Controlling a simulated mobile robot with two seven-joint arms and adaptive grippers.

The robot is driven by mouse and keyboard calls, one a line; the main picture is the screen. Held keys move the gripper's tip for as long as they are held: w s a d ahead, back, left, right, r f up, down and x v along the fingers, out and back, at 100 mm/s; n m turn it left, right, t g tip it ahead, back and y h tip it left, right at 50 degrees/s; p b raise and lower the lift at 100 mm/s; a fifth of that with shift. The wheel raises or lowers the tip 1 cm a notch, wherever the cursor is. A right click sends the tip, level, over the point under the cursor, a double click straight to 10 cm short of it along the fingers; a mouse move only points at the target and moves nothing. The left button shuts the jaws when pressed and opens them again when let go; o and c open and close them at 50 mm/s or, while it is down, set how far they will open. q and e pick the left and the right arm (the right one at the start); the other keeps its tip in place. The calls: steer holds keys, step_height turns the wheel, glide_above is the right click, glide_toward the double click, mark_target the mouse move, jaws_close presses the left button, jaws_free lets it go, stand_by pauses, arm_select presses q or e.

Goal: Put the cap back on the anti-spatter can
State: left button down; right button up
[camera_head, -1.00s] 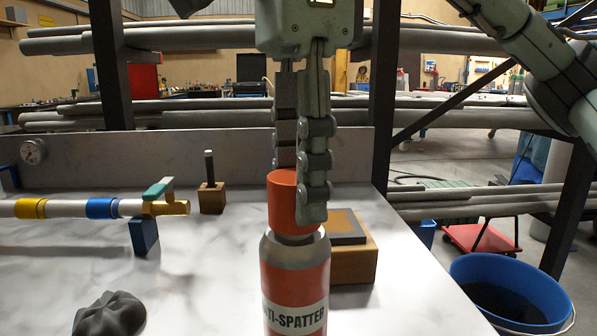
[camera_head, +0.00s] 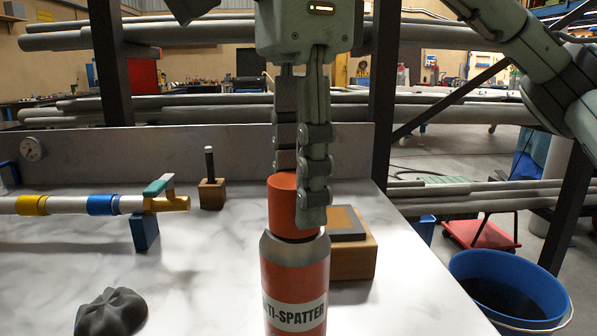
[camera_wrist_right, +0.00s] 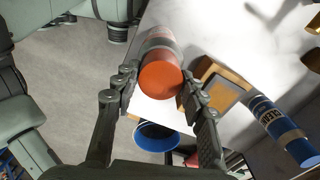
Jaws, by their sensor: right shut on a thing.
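The orange-red cap (camera_head: 281,205) sits at the top of the anti-spatter can (camera_head: 295,275), over its grey shoulder. A thin dark line shows between cap and shoulder; I cannot tell if the cap is fully seated. The can stands upright on the marble-look bench (camera_head: 200,285). My right gripper (camera_head: 300,185) points down and is shut on the cap, one finger on each side. In the right wrist view the cap (camera_wrist_right: 160,78) is between the fingertips (camera_wrist_right: 158,88), with the can (camera_wrist_right: 158,42) behind it.
A wooden block with a grey plate (camera_head: 352,255) stands close behind the can. A pipe with a valve (camera_head: 105,205), a small block with a peg (camera_head: 211,190) and a dark lump (camera_head: 112,310) are left. A blue bucket (camera_head: 508,290) stands beyond the bench's right edge.

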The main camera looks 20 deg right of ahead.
steer(key=o, duration=1.3)
step_height(320, 180, up, 3)
steer(key=p, duration=0.2)
steer(key=shift+f+p, duration=0.1)
steer(key=shift+p, duration=0.2)
steer(key=shift+r, duration=2.4)
steer(key=shift+c, duration=0.5)
jaws_close()
